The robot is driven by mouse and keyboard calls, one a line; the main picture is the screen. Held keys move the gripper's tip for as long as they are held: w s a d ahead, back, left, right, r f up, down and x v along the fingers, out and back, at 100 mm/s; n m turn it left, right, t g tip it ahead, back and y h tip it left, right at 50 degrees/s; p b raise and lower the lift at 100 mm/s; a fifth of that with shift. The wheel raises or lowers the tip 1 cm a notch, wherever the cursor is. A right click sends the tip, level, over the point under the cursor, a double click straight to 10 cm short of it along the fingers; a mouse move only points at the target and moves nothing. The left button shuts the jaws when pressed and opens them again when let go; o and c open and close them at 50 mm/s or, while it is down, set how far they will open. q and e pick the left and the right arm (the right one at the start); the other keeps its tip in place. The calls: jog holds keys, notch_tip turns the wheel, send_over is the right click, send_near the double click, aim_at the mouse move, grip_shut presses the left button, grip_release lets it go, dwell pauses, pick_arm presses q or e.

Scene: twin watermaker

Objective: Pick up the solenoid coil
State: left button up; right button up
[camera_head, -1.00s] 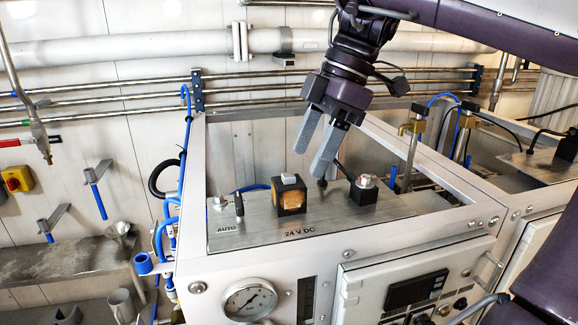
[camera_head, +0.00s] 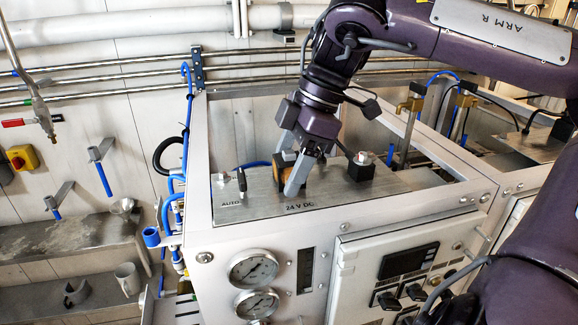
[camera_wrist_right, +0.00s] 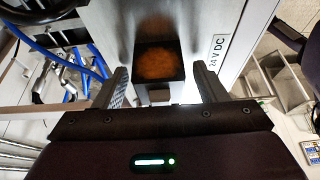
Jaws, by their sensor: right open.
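The solenoid coil is a dark block with an orange face (camera_wrist_right: 158,62), standing on the metal panel marked 24 V DC (camera_head: 335,199). In the head view, the right gripper's fingers partly hide the coil (camera_head: 279,171). My right gripper (camera_head: 290,178) is open and points down at it. In the wrist view, the coil sits ahead of and roughly between the two spread fingers (camera_wrist_right: 163,80), with a gap on each side. A small light-coloured block (camera_wrist_right: 159,95) shows at its near end. My left gripper is not in view.
A second black block with a red and white top (camera_head: 361,166) stands right of the coil. A small toggle (camera_head: 241,180) and blue hose stand left. The raised white frame (camera_head: 197,150) surrounds the panel. Gauges (camera_head: 253,268) sit on the front below.

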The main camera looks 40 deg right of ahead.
aim_at(289, 152)
jog(key=c, duration=1.3)
jog(key=shift+r, duration=0.1)
jog(key=shift+r, duration=0.6)
notch_tip(289, 152, up, 9)
jog(key=shift+f+b, duration=0.15)
jog(key=shift+b, duration=0.25)
jog(key=o, duration=0.6)
jog(key=shift+c, duration=0.2)
jog(key=c, duration=0.5)
